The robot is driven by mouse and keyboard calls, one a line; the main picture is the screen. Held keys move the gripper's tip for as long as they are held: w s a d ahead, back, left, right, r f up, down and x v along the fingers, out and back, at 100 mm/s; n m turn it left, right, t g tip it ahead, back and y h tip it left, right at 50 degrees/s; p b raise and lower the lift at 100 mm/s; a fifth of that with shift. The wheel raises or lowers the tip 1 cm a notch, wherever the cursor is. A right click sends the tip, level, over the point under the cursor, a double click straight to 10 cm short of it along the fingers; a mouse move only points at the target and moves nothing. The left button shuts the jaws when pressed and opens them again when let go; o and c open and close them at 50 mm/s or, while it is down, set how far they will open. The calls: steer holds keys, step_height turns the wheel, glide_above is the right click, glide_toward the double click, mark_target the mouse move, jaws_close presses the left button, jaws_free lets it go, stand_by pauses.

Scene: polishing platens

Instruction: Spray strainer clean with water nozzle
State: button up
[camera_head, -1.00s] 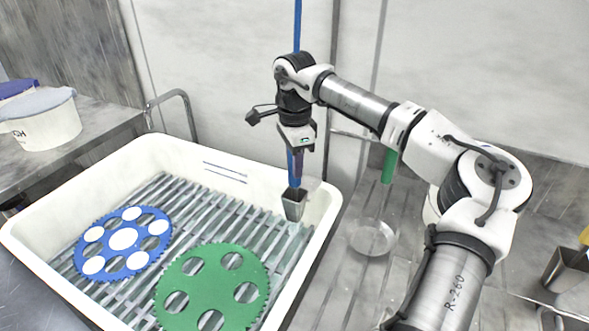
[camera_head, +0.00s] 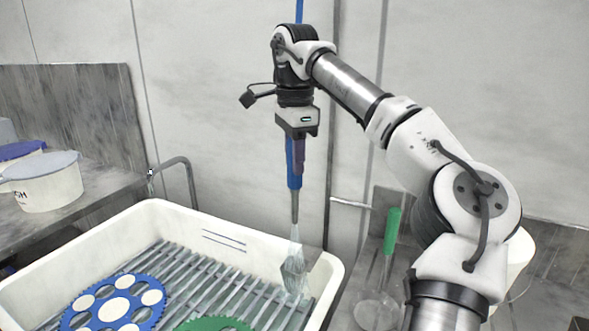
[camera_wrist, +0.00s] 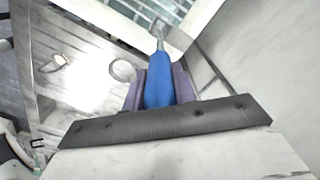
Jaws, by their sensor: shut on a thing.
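My gripper (camera_head: 296,165) is shut on a blue water nozzle (camera_head: 294,182), which points down above the right part of a white tub. In the wrist view the blue nozzle (camera_wrist: 158,82) sits between my purple fingers. A pale, see-through spray (camera_head: 294,268) widens below the nozzle's thin tip; a greyer patch inside it is unclear. A green-handled utensil (camera_head: 392,232) with a round metal bowl, apparently the strainer, stands on the metal surface right of the tub, apart from the spray. Its bowl is partly cut by the lower edge.
The white tub (camera_head: 190,220) has a slatted metal rack (camera_head: 215,283) with a blue disc (camera_head: 112,308) and a green disc (camera_head: 212,325). White lidded buckets (camera_head: 48,185) stand on the left bench. A wall is close behind.

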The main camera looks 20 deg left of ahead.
step_height(320, 180, up, 12)
steer(key=p, duration=1.3)
steer(key=shift+f, duration=0.15)
steer(key=s+d, duration=0.2)
steer(key=d, duration=1.1)
steer(key=s+d, duration=0.3)
steer(key=d, duration=1.1)
steer(key=shift+s, duration=0.2)
steer(key=shift+f, duration=0.1)
